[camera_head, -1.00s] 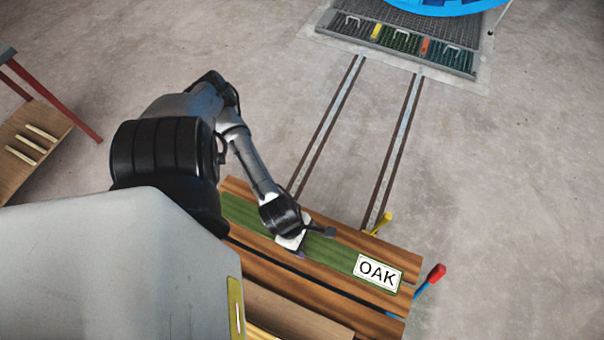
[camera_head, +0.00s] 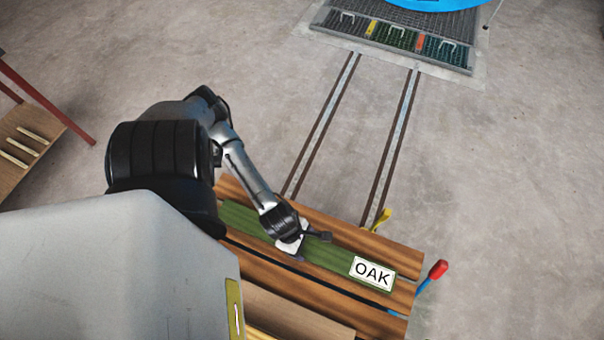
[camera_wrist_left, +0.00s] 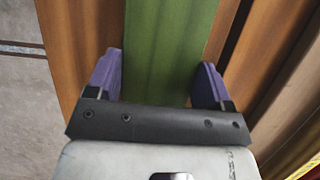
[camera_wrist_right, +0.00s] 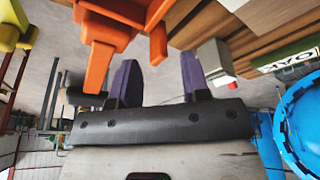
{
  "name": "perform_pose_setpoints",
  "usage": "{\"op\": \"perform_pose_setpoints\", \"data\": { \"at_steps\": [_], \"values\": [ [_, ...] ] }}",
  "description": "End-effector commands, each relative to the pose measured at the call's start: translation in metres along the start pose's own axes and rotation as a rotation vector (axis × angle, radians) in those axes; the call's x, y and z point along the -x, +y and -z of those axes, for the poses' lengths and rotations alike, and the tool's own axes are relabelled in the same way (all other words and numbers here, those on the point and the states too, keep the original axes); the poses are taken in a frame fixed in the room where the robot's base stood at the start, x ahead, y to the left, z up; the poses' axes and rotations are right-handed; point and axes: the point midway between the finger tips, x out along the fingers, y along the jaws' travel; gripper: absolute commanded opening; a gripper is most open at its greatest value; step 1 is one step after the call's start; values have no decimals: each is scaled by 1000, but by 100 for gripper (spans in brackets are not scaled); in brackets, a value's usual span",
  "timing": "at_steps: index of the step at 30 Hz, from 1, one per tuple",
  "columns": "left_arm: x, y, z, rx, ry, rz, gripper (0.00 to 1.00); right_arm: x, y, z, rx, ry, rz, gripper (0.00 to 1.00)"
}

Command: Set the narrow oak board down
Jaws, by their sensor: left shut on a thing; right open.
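The narrow oak board is green with a white OAK label (camera_head: 335,256). It lies along brown wooden slats (camera_head: 345,300) in the head view; whether it touches them or hangs just above, I cannot tell. My left gripper (camera_head: 296,250) is shut on it around mid-length. In the left wrist view, its purple fingers (camera_wrist_left: 160,80) stand on both sides of the green board (camera_wrist_left: 165,50). My right gripper (camera_wrist_right: 157,82) is open and empty in the right wrist view. That view also shows the board's labelled end (camera_wrist_right: 288,60).
An orange part (camera_wrist_right: 112,32) stands close to the right fingers. Levers with yellow (camera_head: 382,218) and red (camera_head: 438,269) handles stick out by the slats. Two floor rails (camera_head: 325,125) run to a grated platform (camera_head: 400,40) under a blue round body (camera_head: 430,4).

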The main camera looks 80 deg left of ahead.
Motion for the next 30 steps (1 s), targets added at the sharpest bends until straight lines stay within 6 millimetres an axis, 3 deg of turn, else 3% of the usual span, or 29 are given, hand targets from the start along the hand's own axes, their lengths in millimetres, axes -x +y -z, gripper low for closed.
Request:
{"op": "perform_pose_setpoints", "data": {
  "at_steps": [8, 17, 20, 30],
  "values": [
    [0, 0, 1, 2, 5, -1, 99, 0, 0, 0, 0, 0, 0, 43],
    [3, 0, 1, 1, 4, -1, 100, 1, 2, 0, 6, -1, -4, 43],
    [13, 0, 0, 0, 4, -1, 100, 5, 3, 1, 8, -1, -7, 43],
    [75, 1, 0, 0, 4, -1, 100, 23, 3, 7, 9, -1, -7, 43]
  ]
}}
